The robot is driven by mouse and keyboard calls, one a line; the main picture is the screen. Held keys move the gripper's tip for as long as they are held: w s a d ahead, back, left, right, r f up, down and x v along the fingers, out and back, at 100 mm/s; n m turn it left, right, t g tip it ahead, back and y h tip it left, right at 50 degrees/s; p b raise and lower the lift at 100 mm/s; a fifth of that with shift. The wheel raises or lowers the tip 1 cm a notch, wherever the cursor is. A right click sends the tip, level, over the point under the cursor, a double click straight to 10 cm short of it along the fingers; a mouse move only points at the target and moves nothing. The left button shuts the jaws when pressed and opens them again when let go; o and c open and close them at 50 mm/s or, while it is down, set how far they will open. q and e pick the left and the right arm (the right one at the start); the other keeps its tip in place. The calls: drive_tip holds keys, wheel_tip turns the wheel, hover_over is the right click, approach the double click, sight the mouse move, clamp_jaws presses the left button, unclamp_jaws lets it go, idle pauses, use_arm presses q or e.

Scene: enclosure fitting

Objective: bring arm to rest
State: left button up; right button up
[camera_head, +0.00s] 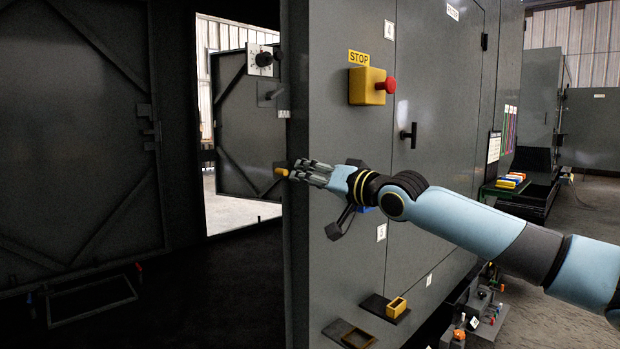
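My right arm comes in from the right edge, and its gripper (300,172) points left along the front of the grey cabinet (340,100), close to the cabinet's left edge. Its fingers are seen from the side and lie close together, so I cannot tell whether they are open or shut. A small orange piece (281,171) shows just past the fingertips, against the dark opening; I cannot tell whether the fingers hold it. My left arm and gripper are not in view.
A yellow box with a red stop button (386,85) juts out above my gripper. A black door handle (409,135) is to its right. Small trays (397,308) stick out low on the cabinet. A dark open bay (180,290) lies left.

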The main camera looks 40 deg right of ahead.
drive_tip(key=shift+f, duration=0.1)
drive_tip(key=s+f+m+g+h+b, duration=0.1)
drive_tip(key=s+f+g+b, duration=0.35)
drive_tip(key=f, duration=1.25)
drive_tip(key=s+a+f+m+g+h, duration=0.1)
drive_tip(key=s+f, duration=0.6)
drive_tip(key=f, duration=0.9)
drive_tip(key=s+f+m+g+b, duration=0.1)
drive_tip(key=s+f+g+b, duration=0.3)
drive_tip(key=f, duration=1.3)
drive_tip(key=s+a+f+n+g, duration=0.1)
drive_tip(key=s+a+f+g, duration=0.15)
drive_tip(key=s+f, duration=0.7)
drive_tip(key=s+a+f+n+g, duration=0.15)
drive_tip(key=s+a+f, duration=0.25)
drive_tip(key=s+f, duration=0.6)
drive_tip(key=s+a+f+n+g+b, duration=0.1)
drive_tip(key=s+a+f+n+g, duration=0.1)
drive_tip(key=s, duration=0.9)
drive_tip(key=s+a+f+n+g, duration=0.1)
drive_tip(key=s+a+f+n, duration=0.3)
drive_tip(key=s, duration=0.7)
drive_tip(key=shift+s+a+f+n+g+b, duration=0.3)
drive_tip(key=shift+f+n+g+b, duration=0.1)
drive_tip(key=shift+f, duration=0.55)
drive_tip(key=shift+w, duration=0.1)
